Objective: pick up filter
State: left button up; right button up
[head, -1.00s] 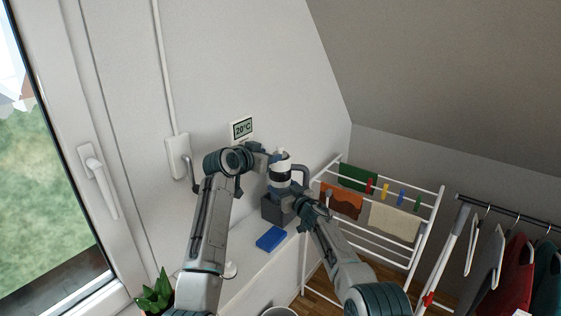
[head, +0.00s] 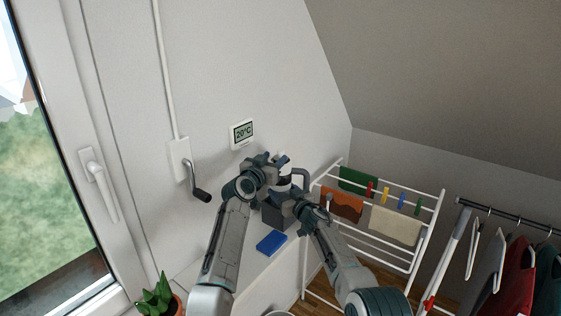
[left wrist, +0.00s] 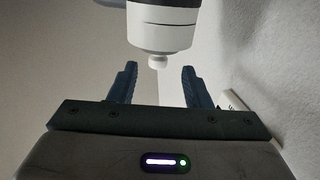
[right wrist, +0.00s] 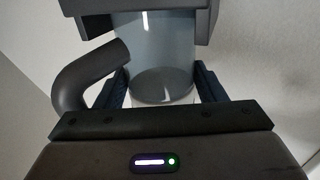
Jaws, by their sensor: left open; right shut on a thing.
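A device with a dark grey box (head: 273,217) and a white top (head: 283,158) stands on the white ledge. My left gripper (head: 276,166) is beside its upper part. In the left wrist view a white cylinder (left wrist: 160,28) with a dark band ends in a small white knob (left wrist: 158,62), which shows between my open left fingers (left wrist: 159,72). My right gripper (head: 293,199) is lower on the other side. In the right wrist view its fingers (right wrist: 162,85) are shut on a clear grey cylinder (right wrist: 155,50). I cannot tell which part is the filter; the arms hide much of it.
A blue pad (head: 271,243) lies on the ledge (head: 255,268) in front of the box. A dark curved pipe (right wrist: 85,75) is close to my right fingers. A crank handle (head: 198,190) sticks out from the wall. A drying rack (head: 385,255) stands at the right.

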aim_at(279, 155)
pick_arm(q)
jog(key=shift+f+x, duration=0.15)
jog(key=shift+x, duration=1.15)
jog(key=shift+f+x, duration=0.15)
jog(key=shift+x, duration=1.2)
jog(key=shift+d, duration=0.1)
grip_shut()
